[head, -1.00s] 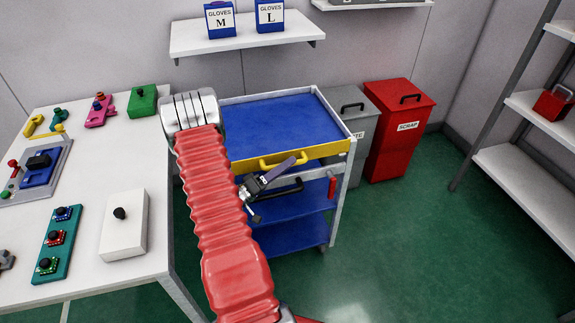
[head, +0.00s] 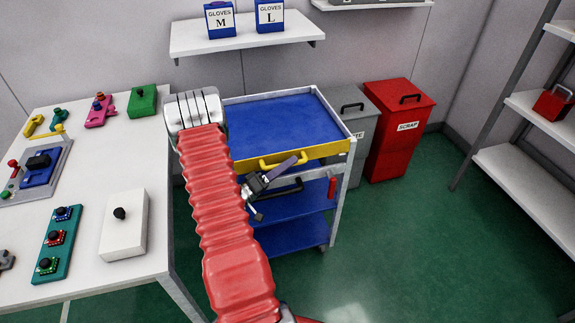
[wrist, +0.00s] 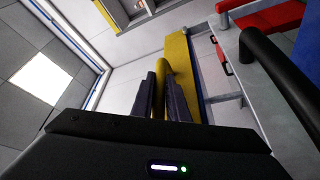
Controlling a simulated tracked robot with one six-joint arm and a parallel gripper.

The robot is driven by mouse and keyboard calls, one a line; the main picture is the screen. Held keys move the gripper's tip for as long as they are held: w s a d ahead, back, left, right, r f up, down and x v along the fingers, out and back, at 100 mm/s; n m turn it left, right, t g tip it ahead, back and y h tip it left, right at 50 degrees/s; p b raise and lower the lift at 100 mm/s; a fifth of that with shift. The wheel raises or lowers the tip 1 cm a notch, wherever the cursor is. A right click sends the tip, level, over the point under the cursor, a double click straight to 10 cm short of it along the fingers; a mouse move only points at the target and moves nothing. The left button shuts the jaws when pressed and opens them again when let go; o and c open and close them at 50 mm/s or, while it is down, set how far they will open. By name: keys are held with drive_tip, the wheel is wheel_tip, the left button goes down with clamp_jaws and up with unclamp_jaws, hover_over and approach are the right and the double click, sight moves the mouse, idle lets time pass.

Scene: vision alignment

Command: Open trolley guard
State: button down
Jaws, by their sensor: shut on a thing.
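The trolley (head: 345,195) has blue shelves and a yellow guard (head: 335,150) along the front of its top tray. The guard stands upright and carries a yellow bar handle (head: 268,164). My gripper (head: 296,159) is at this handle, reaching in from the front left. In the wrist view the dark fingers of my gripper (wrist: 161,85) stand on both sides of the yellow handle (wrist: 160,78) and are shut on it. The yellow guard (wrist: 178,55) is just beyond. My arm hides the trolley's left front side in the head view.
A black trolley handle (head: 286,189) lies just below the guard; it also looms at right in the wrist view (wrist: 280,75). A white table (head: 140,165) with fixtures stands left. A grey bin (head: 357,130) and red scrap bin (head: 400,135) stand behind right. Green floor is clear front right.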

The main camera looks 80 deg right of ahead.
drive_tip(key=shift+f, duration=0.15)
drive_tip(key=shift+s+a+f+m+g+y, duration=0.15)
drive_tip(key=shift+a+f+m+g+y, duration=0.35)
drive_tip(key=shift+m, duration=1.1)
drive_tip(key=shift+s+a+f+m+g+y, duration=0.1)
drive_tip(key=shift+s+f+m+g, duration=0.15)
drive_tip(key=shift+m+g, duration=1)
drive_tip(key=shift+s+a+f+m+g+y, duration=0.1)
drive_tip(key=shift+a+f+m+g+y, duration=0.25)
drive_tip(key=shift+m, duration=1.6)
drive_tip(key=shift+d, duration=0.1)
drive_tip(key=c, duration=1.7)
unclamp_jaws()
drive_tip(key=shift+r, duration=0.1)
